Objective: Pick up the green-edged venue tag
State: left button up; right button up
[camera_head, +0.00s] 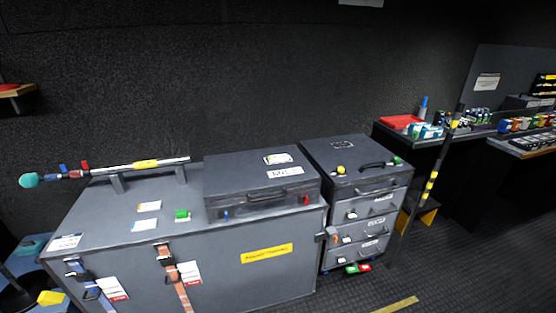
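A small white tag with what looks like a green edge (277,159) lies on the lid of the dark grey case (235,164). It is too small to read, so I cannot be sure it is the venue tag. A white label (285,173) with dark lettering is just in front of it. Neither of my grippers shows in this view.
A green block (182,214) sits on the chest. A microphone boom (125,167) rests on stands at its back. A grey drawer unit (345,150) stands to the right, with a black-and-yellow pole (430,185) beyond it. Floor (460,255) is open at the lower right.

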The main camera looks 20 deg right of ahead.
aim_at(283, 158)
jog(key=l+u, duration=0.15)
jog(key=u, duration=0.3)
jog(key=i+l+u, duration=0.1)
jog(key=u, duration=0.3)
jog(key=l+u, duration=0.15)
jog(key=l, duration=0.4)
jog(key=l+u, duration=0.15)
jog(key=l, duration=0.4)
jog(key=l+u, duration=0.2)
jog(key=l, duration=0.4)
jog(key=k+l+u, duration=0.15)
jog(key=l, duration=0.4)
jog(key=l+u, duration=0.15)
jog(key=l, duration=0.4)
